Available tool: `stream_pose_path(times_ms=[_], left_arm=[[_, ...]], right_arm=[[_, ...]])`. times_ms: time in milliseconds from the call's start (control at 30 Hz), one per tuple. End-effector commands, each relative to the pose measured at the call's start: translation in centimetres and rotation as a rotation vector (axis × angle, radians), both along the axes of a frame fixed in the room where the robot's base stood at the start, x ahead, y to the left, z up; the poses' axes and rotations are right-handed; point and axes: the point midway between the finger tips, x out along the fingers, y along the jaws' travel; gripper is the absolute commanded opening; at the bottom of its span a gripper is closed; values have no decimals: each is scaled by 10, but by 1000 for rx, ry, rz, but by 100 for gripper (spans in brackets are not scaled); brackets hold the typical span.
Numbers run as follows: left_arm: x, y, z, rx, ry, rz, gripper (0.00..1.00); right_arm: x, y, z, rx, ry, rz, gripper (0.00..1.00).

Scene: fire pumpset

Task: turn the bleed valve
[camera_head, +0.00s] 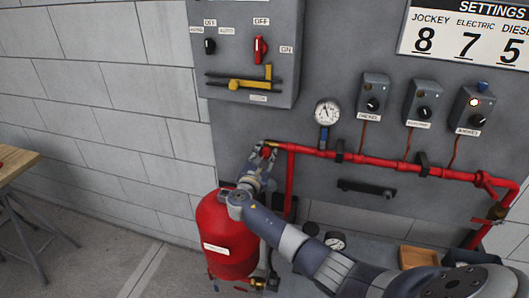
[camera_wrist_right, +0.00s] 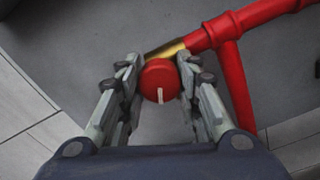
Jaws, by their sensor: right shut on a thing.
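The bleed valve is a round red knob (camera_wrist_right: 158,80) with a white mark that points down in the right wrist view. It sits at a brass fitting (camera_wrist_right: 166,49) on the left end of the red pipe (camera_wrist_right: 248,18). My right gripper (camera_wrist_right: 159,68) is shut on the knob, with a finger on each side of it. In the head view my right gripper (camera_head: 266,152) reaches up to the left end of the pipe and mostly hides the knob. My left gripper is not in view.
A red tank (camera_head: 228,240) stands below my right gripper. A pressure gauge (camera_head: 327,112) and several small control boxes (camera_head: 374,95) are above the pipe. A grey switch panel (camera_head: 245,50) hangs at upper left. A wooden table (camera_head: 15,164) is at far left, with open floor between.

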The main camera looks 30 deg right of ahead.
Motion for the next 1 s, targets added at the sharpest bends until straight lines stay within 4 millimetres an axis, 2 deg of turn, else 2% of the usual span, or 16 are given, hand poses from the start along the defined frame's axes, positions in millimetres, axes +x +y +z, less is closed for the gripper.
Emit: stream_pose_path(times_ms=[433,467,533,1000], left_arm=[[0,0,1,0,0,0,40],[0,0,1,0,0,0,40],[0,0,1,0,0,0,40],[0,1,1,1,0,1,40]], right_arm=[[-1,1,-3,-4,12,2,8],[-1,1,-3,-4,12,1,34],[-1,1,-3,-4,12,1,50],[-5,6,-2,-6,10,1,52]])
